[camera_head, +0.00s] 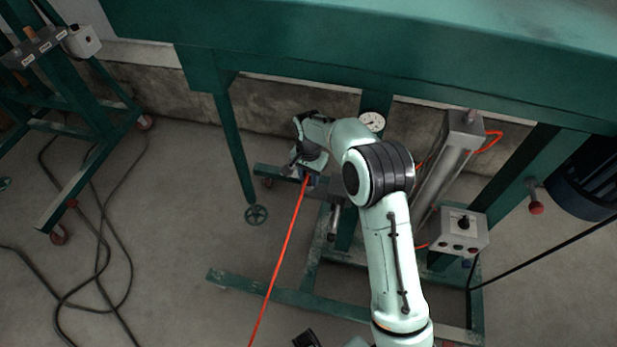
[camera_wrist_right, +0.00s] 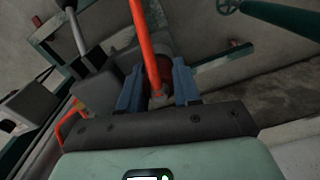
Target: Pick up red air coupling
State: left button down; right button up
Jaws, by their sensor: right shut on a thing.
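My right gripper (camera_head: 308,179) reaches low under the green machine, beside the pressure gauge. In the right wrist view its two blue fingers (camera_wrist_right: 158,90) are closed around the red air coupling (camera_wrist_right: 160,72), with a pale metal end low between them. A red hose (camera_wrist_right: 142,38) runs past the coupling; in the head view the red hose (camera_head: 279,260) stretches from the gripper down to the bottom edge. In the head view the coupling is hidden by the gripper.
The green machine frame (camera_head: 236,145) surrounds the gripper, with a round gauge (camera_head: 372,122), a metal cylinder (camera_head: 447,165) and a control box (camera_head: 459,230) to the right. Black cables (camera_head: 100,235) lie on the floor at left. Open floor (camera_head: 180,210) lies left of the frame.

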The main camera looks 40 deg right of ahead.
jog(key=shift+r, duration=0.1)
jog(key=shift+r, duration=0.55)
notch_tip(320, 180, up, 2)
jog(key=shift+r, duration=0.1)
jog(key=s+a+r+b, duration=0.1)
jog(key=s+a, duration=1)
jog(key=a, duration=0.3)
jog(key=shift+s, duration=0.15)
